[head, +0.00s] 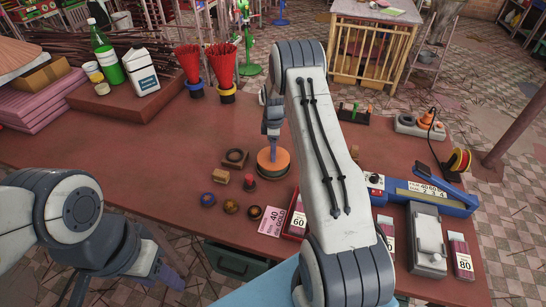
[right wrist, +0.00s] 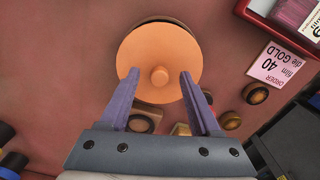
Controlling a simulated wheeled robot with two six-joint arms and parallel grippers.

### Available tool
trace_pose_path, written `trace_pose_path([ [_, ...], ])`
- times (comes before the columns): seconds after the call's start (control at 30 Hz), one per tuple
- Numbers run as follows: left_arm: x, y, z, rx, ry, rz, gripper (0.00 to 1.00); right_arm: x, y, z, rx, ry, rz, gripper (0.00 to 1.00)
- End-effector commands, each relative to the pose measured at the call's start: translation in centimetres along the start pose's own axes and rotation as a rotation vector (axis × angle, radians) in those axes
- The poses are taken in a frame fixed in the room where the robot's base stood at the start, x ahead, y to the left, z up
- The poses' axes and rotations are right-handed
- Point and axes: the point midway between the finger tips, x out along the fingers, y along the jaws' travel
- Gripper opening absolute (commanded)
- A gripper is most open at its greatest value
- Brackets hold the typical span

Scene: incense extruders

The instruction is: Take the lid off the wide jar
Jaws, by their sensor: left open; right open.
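The wide jar (head: 272,175) stands on the red-brown table with its orange lid (head: 273,158) on it. In the right wrist view the lid (right wrist: 160,42) is a round orange disc with a small central knob (right wrist: 159,77). My right gripper (right wrist: 158,78) is open, its purple fingers on either side of the knob with gaps between. In the head view my right gripper (head: 271,138) is over the lid, partly hidden by its own arm. My left gripper (head: 168,275) is open and empty at the lower left, near the table's front edge, away from the jar.
A pink order card (head: 272,221) lies in front. A blue device (head: 425,194) and a grey box (head: 427,240) stand at right. Red stick bundles (head: 222,65) stand behind. The table's left middle is clear.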

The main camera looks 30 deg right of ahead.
Motion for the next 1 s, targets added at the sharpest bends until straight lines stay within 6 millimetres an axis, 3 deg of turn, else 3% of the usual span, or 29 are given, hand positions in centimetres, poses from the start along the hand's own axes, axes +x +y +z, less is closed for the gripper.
trace_pose_path([
  [0.07, 0.0, 0.0, 0.0, 0.000, 0.000, 0.000, 0.50, 0.0, 0.0, 0.0, 0.001, 0.000, 0.000, 0.60],
  [0.2, 0.0, 0.0, 0.0, 0.000, 0.000, 0.000, 0.50, 0.0, 0.0, 0.0, 0.001, 0.000, 0.000, 0.07],
  [0.23, 0.0, 0.0, 0.0, 0.000, 0.000, 0.000, 0.50, 0.0, 0.0, 0.0, 0.001, 0.000, 0.000, 0.00],
  [0.67, 0.4, 0.0, 0.0, 0.000, 0.000, 0.000, 0.50, -0.6, 0.1, 0.0, 0.001, 0.001, 0.003, 0.00],
  [0.93, 2.3, -0.2, 0.1, 0.001, 0.000, 0.000, 0.50, -4.1, 0.2, 0.0, 0.001, 0.002, 0.007, 0.00],
  [1.0, 2.8, -0.2, 0.1, 0.001, 0.000, 0.000, 0.50, -4.8, 1.2, 1.5, 0.008, 0.001, 0.006, 0.00],
])
